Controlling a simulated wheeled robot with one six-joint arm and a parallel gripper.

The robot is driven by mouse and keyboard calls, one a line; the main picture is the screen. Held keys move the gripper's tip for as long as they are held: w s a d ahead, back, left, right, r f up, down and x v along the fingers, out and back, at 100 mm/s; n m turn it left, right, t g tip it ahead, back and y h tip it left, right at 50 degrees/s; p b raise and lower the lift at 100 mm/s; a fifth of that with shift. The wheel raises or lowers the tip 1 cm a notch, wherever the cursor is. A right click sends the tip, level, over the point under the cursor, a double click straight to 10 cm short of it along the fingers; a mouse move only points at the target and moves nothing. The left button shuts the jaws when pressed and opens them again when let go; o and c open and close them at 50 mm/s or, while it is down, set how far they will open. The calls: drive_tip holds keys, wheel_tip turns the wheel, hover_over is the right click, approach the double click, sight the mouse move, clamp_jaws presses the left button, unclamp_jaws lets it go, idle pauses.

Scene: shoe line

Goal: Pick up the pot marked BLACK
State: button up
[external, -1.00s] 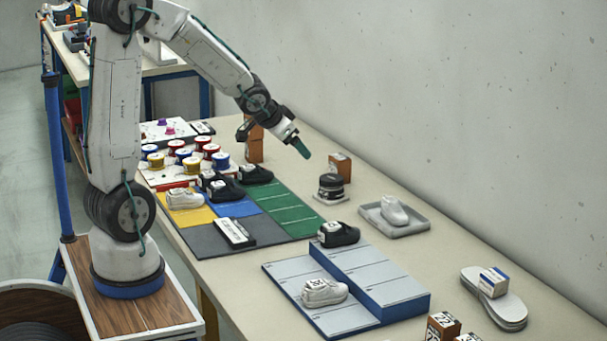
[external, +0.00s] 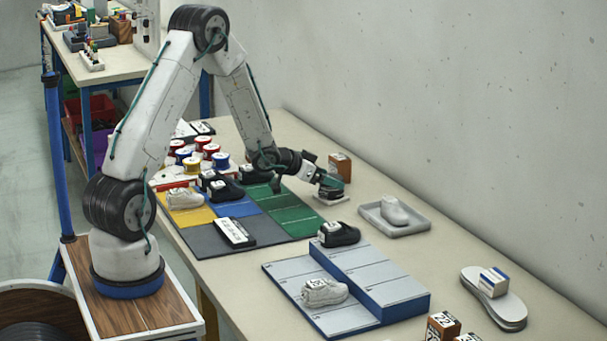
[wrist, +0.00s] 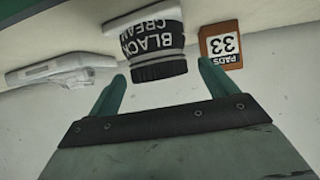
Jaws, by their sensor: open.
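The pot marked BLACK CREAM (wrist: 150,45) has a white body with a dark label and a ridged black lid, and shows upside down in the wrist view. My gripper (external: 330,184) is low at the pot; in the wrist view the two green fingers (wrist: 168,85) are open, one on each side of the pot's lid. I cannot tell whether either finger touches it.
An orange-brown box marked PADS 33 (wrist: 223,47) stands close behind the pot; it also shows in the external view (external: 340,167). A grey tray (external: 420,222) with a pale shoe form is to the right. Dark shoes (external: 222,187) on coloured mats lie left.

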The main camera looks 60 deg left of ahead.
sight(337, 177)
drive_tip(key=x, duration=0.3)
drive_tip(key=shift+w+f, duration=0.15)
drive_tip(key=shift+w, duration=0.15)
drive_tip(key=c, duration=1.6)
drive_tip(key=shift+c, duration=0.3)
